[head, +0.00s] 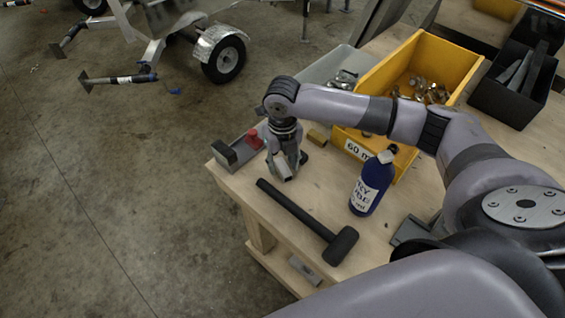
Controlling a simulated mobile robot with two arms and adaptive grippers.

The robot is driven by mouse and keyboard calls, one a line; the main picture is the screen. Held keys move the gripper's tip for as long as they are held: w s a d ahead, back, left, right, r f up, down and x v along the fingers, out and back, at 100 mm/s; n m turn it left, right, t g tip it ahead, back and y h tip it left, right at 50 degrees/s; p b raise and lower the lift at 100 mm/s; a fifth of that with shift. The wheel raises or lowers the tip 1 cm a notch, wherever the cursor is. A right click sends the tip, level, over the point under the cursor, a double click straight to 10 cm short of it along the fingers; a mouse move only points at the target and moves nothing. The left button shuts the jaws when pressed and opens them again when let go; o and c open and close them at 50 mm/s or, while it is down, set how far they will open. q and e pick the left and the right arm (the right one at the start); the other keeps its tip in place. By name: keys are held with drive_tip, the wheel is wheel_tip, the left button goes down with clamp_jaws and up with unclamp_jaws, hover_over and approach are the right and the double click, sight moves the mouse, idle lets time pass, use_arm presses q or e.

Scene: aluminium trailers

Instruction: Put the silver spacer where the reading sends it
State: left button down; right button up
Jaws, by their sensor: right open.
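My right gripper (287,174) points down over the left part of the wooden bench. It is open. A pale, silvery patch shows between its fingers; I cannot tell whether that is the silver spacer or part of the gripper. A grey device with a dark block end and a red part (238,151) lies just left of the gripper, at the bench edge. No reading on it can be made out. A yellow bin (358,146) bears a white label starting "60 m" and holds metal parts. My left gripper is out of view.
A black mallet (300,216) and a blue bottle (369,187) are in front of the gripper. A small brass-coloured block (318,134) lies behind it. A grey bin (322,69) and a black bin (505,97) flank the yellow one. A trailer (205,42) stands on the floor beyond.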

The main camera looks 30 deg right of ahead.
sight(283, 166)
wheel_tip(283, 166, up, 12)
drive_tip(key=b, duration=0.2)
drive_tip(key=shift+f, duration=0.25)
drive_tip(key=shift+s, duration=0.1)
